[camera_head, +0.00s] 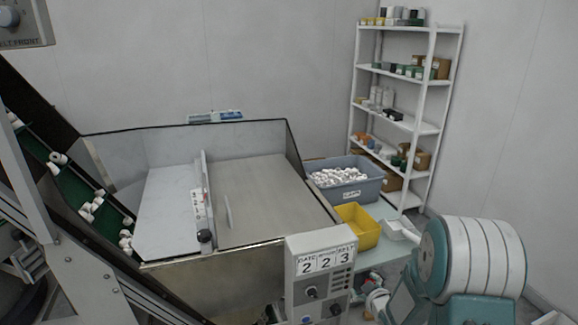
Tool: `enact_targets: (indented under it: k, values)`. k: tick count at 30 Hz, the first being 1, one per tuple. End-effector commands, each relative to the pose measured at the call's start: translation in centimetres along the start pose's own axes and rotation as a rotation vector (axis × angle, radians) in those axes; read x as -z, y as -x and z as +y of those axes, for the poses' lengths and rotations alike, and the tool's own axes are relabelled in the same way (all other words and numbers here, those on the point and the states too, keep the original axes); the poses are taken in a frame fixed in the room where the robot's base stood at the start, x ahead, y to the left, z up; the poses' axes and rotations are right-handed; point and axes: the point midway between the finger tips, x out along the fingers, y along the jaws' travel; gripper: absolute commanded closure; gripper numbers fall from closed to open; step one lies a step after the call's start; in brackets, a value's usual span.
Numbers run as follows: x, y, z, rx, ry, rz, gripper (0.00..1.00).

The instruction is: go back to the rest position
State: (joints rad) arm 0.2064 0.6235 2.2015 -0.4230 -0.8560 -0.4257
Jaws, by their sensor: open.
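My gripper is not in view, and I cannot make out any part of my arm in the head view. A large open-topped bin with metal walls (225,135) stands in the middle. Its floor is split by a low upright divider (201,200) into a pale left part (168,215) and a grey-beige right part (265,190). Both parts look bare, apart from a small thin upright plate (228,211) on the right part. A dark-topped small cylinder (206,240) is at the divider's near end.
A sloped green conveyor (65,185) carries white caps at left. A control box (320,265) stands in front. A grey-blue crate (368,188) of white caps and a yellow bin (366,236) are at right, before a stocked shelf (432,125). A teal machine with white drum (480,257) fills the lower right.

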Motion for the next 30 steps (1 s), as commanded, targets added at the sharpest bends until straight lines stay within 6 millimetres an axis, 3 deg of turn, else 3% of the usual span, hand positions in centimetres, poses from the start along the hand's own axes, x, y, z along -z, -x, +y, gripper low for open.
enact_targets:
  k: [1,6,15,23,30]
  values:
    - [1.4,0.9,0.9,-0.008,-0.006,-0.022,0.15]
    - [4.5,4.2,2.7,-0.02,-0.059,-0.126,0.15]
    - [8.9,11.8,4.2,-0.038,-0.191,-0.293,0.15]
    - [11.5,19.7,3.4,-0.032,-0.332,-0.42,0.15]
    - [12.7,27.6,1.0,-0.002,-0.47,-0.525,0.15]
